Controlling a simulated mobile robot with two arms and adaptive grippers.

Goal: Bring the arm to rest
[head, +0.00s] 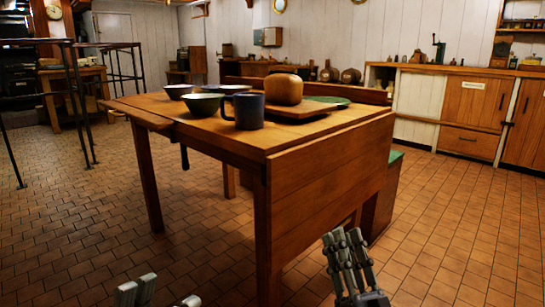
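My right gripper (343,240) shows at the bottom, right of the middle. Its grey jointed fingers point up, straight and slightly apart, with nothing seen between them. It is in front of the wooden table (325,190), low beside the table's hanging side leaf in the picture. My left gripper (160,293) shows only by its pale fingertips at the bottom edge, left of the middle. A gap lies between these tips and I see nothing in it. The rest of the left gripper is out of the frame.
The table bears several bowls (203,104), a dark blue mug (244,111) and a round brown pot (283,89) on a wooden board (300,114). A metal-railed frame (75,90) stands at left. Cabinets (475,105) line the back right. Tiled floor (70,225) is clear at left and right.

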